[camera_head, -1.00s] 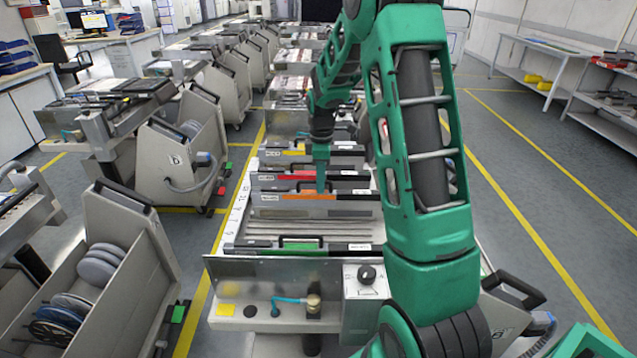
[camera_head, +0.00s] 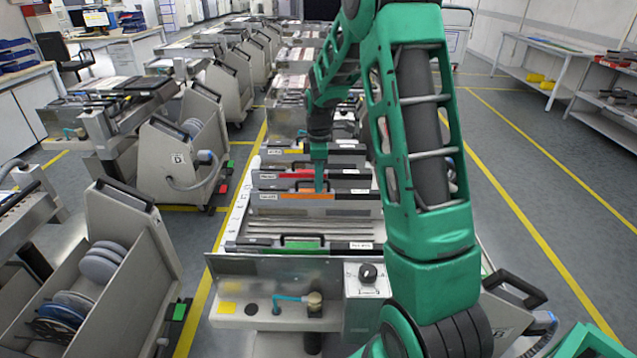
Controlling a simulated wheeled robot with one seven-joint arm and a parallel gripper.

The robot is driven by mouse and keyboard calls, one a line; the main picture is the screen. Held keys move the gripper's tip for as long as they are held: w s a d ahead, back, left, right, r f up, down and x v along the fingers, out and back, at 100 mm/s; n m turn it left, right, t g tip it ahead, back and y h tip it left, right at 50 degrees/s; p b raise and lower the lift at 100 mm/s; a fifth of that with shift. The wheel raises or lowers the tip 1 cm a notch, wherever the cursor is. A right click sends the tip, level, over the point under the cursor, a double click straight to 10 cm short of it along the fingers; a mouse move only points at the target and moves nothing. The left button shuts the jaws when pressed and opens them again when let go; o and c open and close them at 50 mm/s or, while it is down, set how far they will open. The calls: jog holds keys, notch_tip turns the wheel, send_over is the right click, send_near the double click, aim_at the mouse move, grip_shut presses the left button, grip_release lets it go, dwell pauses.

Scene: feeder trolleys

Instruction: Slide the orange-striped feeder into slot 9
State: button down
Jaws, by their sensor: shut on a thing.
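The fingertips are small here and partly blend with the feeder. The numbered white slot strip (camera_head: 233,212) runs along the trolley's left edge; its numbers are too small to read. I cannot tell which slot the feeder lines up with or how deep it sits.
A red-striped feeder (camera_head: 280,175) and a yellow-striped one (camera_head: 293,152) lie behind it. A green-striped feeder (camera_head: 302,245) lies in front, past several bare slot rails (camera_head: 300,226). My arm covers the trolley's right side. A metal front panel with a knob (camera_head: 367,273) is nearest.

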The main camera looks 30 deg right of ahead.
jog(key=shift+w+a, duration=0.55)
jog(key=shift+a, duration=0.2)
jog(key=c, duration=1.7)
grip_release()
jog(key=shift+c, duration=0.2)
jog(key=shift+s, duration=0.1)
notch_tip(320, 180, up, 11)
jog(key=s+r+m, duration=0.4)
jog(key=s+m, duration=0.4)
jog(key=s, duration=1)
jog(key=s+a+f+m, duration=0.1)
jog(key=s+m, duration=0.3)
jog(key=s, duration=0.6)
jog(key=s+a+f+m, duration=0.1)
jog(key=s+f+m, duration=0.1)
jog(key=s+m, duration=0.3)
jog(key=s, duration=0.4)
jog(key=shift+s+a+m, duration=0.3)
jog(key=shift+s+a, duration=0.05)
